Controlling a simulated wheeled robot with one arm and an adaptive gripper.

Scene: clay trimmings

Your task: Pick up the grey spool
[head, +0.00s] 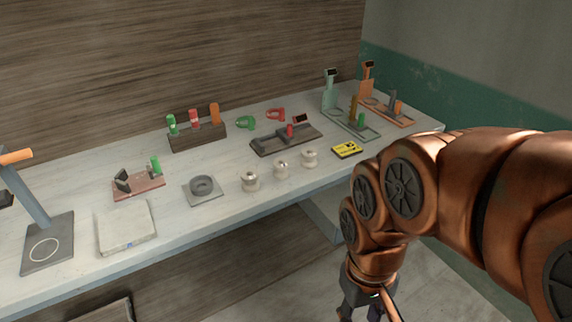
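Three small pale spools stand in a row near the table's front edge in the head view: a left one (250,181), a middle one (281,170) and a right one (309,158). All look cream to light grey, and I cannot tell which is the grey one. My gripper (367,312) hangs low at the bottom of the view, in front of and below the table edge, to the right of the spools and apart from them. Its fingertips are cut off by the frame, so its opening is hidden.
A grey ring on a square base (203,190) lies left of the spools, a yellow box (346,150) to their right. Behind are a dark fixture (268,148) and a block with coloured handles (197,136). A pale slab (125,228) lies at front left.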

